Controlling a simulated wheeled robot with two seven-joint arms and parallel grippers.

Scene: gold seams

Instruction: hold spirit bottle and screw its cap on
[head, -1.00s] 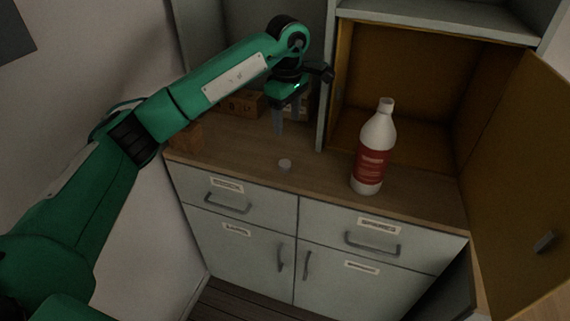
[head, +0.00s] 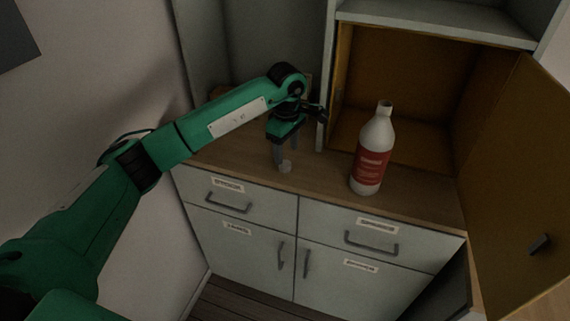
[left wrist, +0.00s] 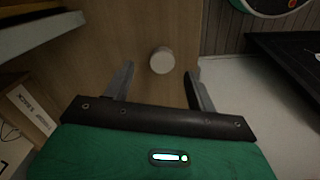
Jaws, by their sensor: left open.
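The spirit bottle (head: 373,150) is white with a red label and stands upright on the wooden counter, its neck bare and open at the top. The cap (head: 285,167), small and pale, lies on the counter left of the bottle, near the front edge. My left gripper (head: 286,160) is open, pointing down just over the cap. In the left wrist view the cap (left wrist: 162,61) shows between and slightly beyond the two fingertips (left wrist: 161,80), apart from both fingers. My right gripper is in neither view.
The counter (head: 320,178) is clear between cap and bottle. An open ochre compartment (head: 400,75) is behind the bottle, its door (head: 530,190) swung out at the right. A grey upright panel (head: 327,90) stands beside my left gripper. Drawers (head: 240,200) are below.

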